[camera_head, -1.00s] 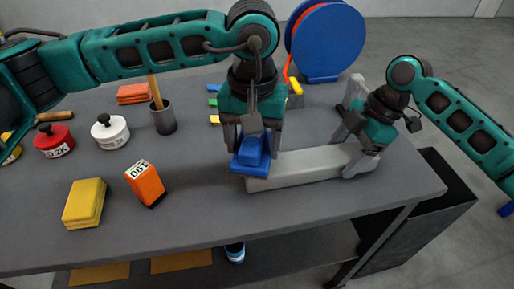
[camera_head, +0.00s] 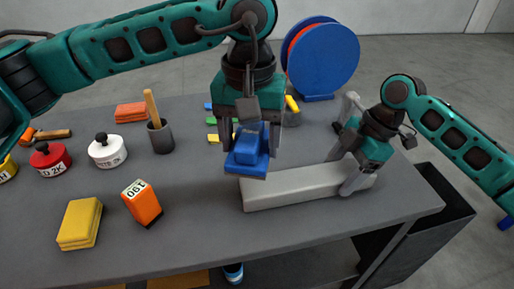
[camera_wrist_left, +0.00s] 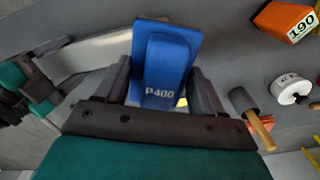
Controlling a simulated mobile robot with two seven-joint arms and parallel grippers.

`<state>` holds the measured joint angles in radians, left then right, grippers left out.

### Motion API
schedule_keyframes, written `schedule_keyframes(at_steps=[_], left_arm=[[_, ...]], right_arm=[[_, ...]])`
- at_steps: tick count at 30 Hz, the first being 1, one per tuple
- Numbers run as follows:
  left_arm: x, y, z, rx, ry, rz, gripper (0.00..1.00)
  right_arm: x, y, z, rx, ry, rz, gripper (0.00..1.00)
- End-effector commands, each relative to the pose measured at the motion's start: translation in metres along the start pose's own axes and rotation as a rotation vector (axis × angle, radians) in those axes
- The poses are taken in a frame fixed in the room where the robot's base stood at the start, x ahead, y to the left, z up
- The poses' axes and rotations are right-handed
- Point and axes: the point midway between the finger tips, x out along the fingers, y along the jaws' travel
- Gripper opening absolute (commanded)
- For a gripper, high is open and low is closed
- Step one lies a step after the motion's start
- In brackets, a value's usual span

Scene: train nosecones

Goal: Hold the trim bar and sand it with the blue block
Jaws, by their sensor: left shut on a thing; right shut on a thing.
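The trim bar (camera_head: 300,187) is a long light-grey bar lying on the grey table near its right end. My right gripper (camera_head: 357,178) is shut on the bar's right end. My left gripper (camera_head: 247,150) is shut on the blue block (camera_head: 246,158) and holds it above the bar's left end, apart from it. In the left wrist view the blue block (camera_wrist_left: 166,65) sits between the fingers and reads "P400". The trim bar (camera_wrist_left: 105,48) also shows there, behind the block.
An orange block (camera_head: 142,203) marked 190 and a yellow block (camera_head: 80,224) lie at the front left. A cup (camera_head: 160,138) with a wooden handle, a white pot (camera_head: 108,151) and a red pot (camera_head: 50,159) stand behind them. A blue reel (camera_head: 323,62) stands at the back.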

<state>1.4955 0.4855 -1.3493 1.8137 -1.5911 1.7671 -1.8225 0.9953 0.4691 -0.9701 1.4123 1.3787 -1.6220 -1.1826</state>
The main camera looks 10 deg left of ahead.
Motion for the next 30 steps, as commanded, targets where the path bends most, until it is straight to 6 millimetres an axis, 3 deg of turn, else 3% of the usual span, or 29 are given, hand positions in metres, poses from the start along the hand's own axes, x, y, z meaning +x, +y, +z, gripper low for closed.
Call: schedule_keyframes(at_steps=[1,2,11,22,30], left_arm=[[0.0,0.0,0.0,0.0,0.001,0.0,0.4],[0.0,0.0,0.0,0.0,0.001,0.0,0.4],[0.0,0.0,0.0,0.0,0.001,0.0,0.4],[0.0,0.0,0.0,0.0,0.001,0.0,0.4],[0.0,0.0,0.0,0.0,0.001,0.0,0.4]], right_arm=[[0.0,0.0,-0.001,-0.001,0.002,-0.001,0.47],[0.0,0.0,-0.001,-0.001,0.002,-0.001,0.69],[0.0,0.0,0.0,0.0,0.001,-0.001,0.98],[-0.01,0.001,0.0,0.0,0.0,0.001,0.98],[-0.063,0.001,0.0,-0.001,0.0,0.003,0.98]])
